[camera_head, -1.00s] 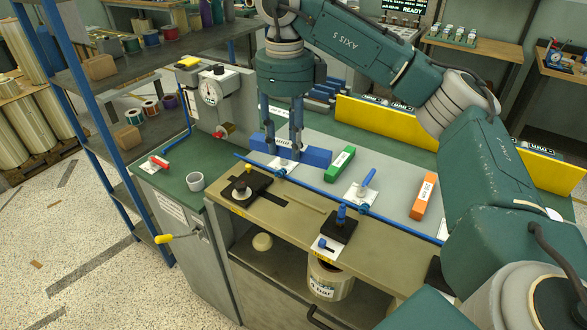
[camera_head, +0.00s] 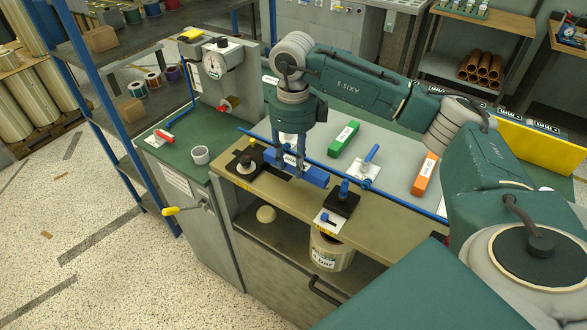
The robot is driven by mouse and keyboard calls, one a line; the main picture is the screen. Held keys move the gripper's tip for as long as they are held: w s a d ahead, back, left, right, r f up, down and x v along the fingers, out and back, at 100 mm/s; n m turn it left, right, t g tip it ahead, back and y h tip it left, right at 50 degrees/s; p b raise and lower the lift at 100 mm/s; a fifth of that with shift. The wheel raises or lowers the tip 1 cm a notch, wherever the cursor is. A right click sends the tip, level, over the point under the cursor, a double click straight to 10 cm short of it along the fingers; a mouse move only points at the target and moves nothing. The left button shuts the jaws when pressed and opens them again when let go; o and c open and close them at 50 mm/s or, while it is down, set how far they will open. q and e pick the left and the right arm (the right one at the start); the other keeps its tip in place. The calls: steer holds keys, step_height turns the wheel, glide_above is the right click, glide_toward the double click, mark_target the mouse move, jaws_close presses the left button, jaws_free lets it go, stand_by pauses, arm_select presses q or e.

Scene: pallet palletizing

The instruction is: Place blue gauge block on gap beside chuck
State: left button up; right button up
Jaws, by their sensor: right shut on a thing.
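The blue gauge block (camera_head: 314,178) is a long blue bar with a white label. My right gripper (camera_head: 291,162) comes down from above and is shut on it. The block is over the tan front ledge (camera_head: 285,205), between a black fixture with a yellow-topped post (camera_head: 247,168) on the left and a black fixture with a blue knob (camera_head: 342,202) on the right. I cannot tell which fixture is the chuck, or whether the block touches the ledge. The gripper hides part of the block. My left gripper is not in view.
A blue rail (camera_head: 400,196) runs along the ledge's back edge. Behind it, a green block (camera_head: 344,138), a blue-handled clamp (camera_head: 368,165) and an orange block (camera_head: 425,172) stand on the grey plate.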

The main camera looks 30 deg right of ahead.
mark_target(293, 164)
step_height(293, 164, down, 4)
steer(key=shift+r+p, duration=0.15)
steer(key=shift+p, duration=0.3)
steer(key=shift+w, duration=0.1)
steer(key=shift+f, duration=0.2)
steer(key=shift+f, duration=0.15)
steer(key=o, duration=1.3)
steer(key=shift+o, duration=0.2)
steer(key=shift+r, duration=0.2)
